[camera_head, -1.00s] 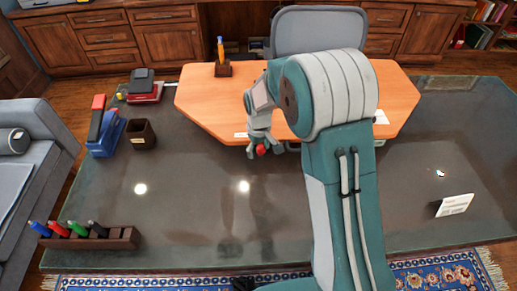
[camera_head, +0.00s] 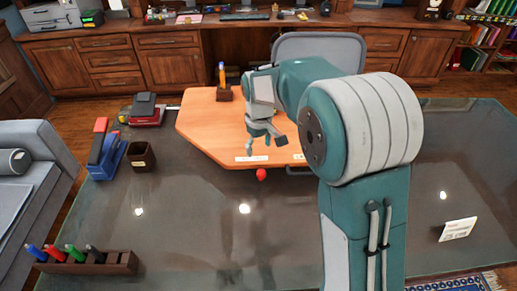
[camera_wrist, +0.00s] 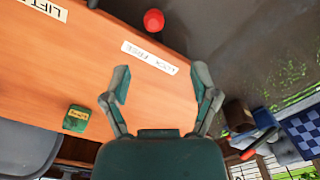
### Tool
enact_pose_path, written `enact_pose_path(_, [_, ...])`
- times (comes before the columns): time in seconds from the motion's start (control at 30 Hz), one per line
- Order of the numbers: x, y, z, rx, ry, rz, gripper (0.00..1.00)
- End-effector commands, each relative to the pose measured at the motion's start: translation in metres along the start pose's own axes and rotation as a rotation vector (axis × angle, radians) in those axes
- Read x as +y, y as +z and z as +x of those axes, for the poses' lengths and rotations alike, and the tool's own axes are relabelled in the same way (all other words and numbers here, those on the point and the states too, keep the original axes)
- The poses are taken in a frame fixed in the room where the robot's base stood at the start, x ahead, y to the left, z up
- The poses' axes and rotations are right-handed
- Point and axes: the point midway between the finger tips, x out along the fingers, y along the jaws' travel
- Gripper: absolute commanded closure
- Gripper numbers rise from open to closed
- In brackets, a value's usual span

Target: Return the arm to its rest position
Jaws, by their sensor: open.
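My gripper (camera_head: 265,145) is at the end of my bent arm, above the front part of the orange wooden board in the head view. In the wrist view its two fingers (camera_wrist: 160,82) are spread apart with nothing between them. A small red object (camera_head: 261,174) is just in front of the board's near edge, apart from the gripper. It also shows at the top of the wrist view (camera_wrist: 153,20), beyond the fingertips. My upper arm hides the board's right part in the head view.
The orange board (camera_head: 205,125) has paper labels and a pen holder (camera_head: 223,92). A grey chair (camera_head: 320,50) stands behind.

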Motion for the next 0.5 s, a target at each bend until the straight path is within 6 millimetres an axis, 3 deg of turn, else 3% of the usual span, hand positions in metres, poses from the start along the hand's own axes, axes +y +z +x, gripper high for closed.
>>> enact_pose_path(0.3, [0.000,0.002,-0.003,0.005,0.002,0.005,0.23])
enact_pose_path(0.37, [0.001,0.007,-0.011,0.017,0.007,0.017,0.23])
enact_pose_path(0.5, [0.000,0.036,-0.043,0.067,0.026,0.079,0.23])
